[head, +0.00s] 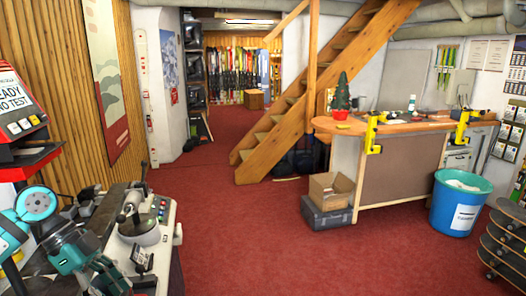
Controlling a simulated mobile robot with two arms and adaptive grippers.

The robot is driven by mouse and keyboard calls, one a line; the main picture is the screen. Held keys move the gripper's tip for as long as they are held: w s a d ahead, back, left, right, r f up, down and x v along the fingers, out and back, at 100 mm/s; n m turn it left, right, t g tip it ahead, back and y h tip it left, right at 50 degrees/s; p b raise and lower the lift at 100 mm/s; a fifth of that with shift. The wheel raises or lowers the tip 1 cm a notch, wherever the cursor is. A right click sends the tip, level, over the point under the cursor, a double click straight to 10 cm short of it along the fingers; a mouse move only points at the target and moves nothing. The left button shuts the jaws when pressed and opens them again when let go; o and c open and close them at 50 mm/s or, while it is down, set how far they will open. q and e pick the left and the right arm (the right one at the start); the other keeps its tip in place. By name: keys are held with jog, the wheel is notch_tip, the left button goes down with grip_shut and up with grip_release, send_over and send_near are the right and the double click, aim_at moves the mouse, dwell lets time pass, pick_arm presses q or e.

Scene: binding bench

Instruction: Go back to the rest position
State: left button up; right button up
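My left arm, with teal joints, is folded at the lower left in the head view, in front of the grey machine (156,255). Its far end, around my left gripper (112,280), is at the bottom edge near the machine. The fingers cannot be made out, so I cannot tell whether they are open or hold anything. My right arm and gripper are not in view.
A red-and-black tester (24,150) with a screen stands at the left edge. The red carpet (250,240) is open ahead. An open cardboard box (330,190), a workbench (400,178), a blue bin (458,205) and a skateboard rack (503,245) stand right. Wooden stairs (310,95) rise behind.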

pick_arm(q)
jog(key=w+d+m+t+h, duration=0.15)
jog(key=d+m+h, duration=0.4)
jog(key=d, duration=1.05)
jog(key=w+d+r+n+t+h, duration=0.2)
jog(key=d+r+n+t+h, duration=0.4)
jog(key=t, duration=0.3)
jog(key=a+f+n+t+y, duration=0.7)
jog(key=a+f+n+y, duration=0.5)
jog(key=f+n+y, duration=0.4)
jog(key=s+f+m+g+y, duration=0.1)
jog(key=s+f+g, duration=0.35)
jog(key=s, duration=0.35)
jog(key=s+a+f+g, duration=0.1)
jog(key=s+f+g, duration=0.35)
jog(key=s, duration=0.35)
jog(key=s+f+m+g+y, duration=0.1)
jog(key=s+f+g, duration=0.35)
jog(key=s, duration=0.35)
jog(key=s+f, duration=0.3)
jog(key=f, duration=2.6)
jog(key=s+a+f+g, duration=0.1)
jog(key=s+a+f, duration=0.2)
jog(key=s+f, duration=1.1)
jog(key=shift+s+g, duration=0.4)
jog(key=shift+s, duration=0.6)
